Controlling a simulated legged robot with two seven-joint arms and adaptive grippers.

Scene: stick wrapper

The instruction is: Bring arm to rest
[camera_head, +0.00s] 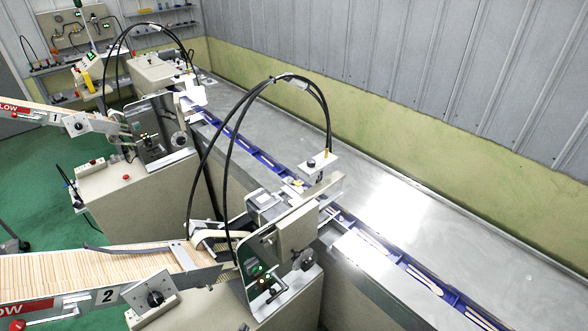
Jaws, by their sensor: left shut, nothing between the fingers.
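Neither of my grippers and neither of my arms shows in the head view. The near stick wrapper machine (285,240) stands at the lower middle, with a feed tray (90,272) marked 2 full of thin wooden sticks. A second machine (165,130), with a tray (40,113) marked 1, stands farther back at the left. A blue conveyor channel (400,265) runs past both machines, with pale sticks or wrappers lying in it at the near end.
A long metal table (390,205) runs along the ribbed grey wall (430,70). Black hoses (240,105) arch above both machines. Shelves (165,22) stand against the back wall. Green floor (125,220) is open at the left between the machines.

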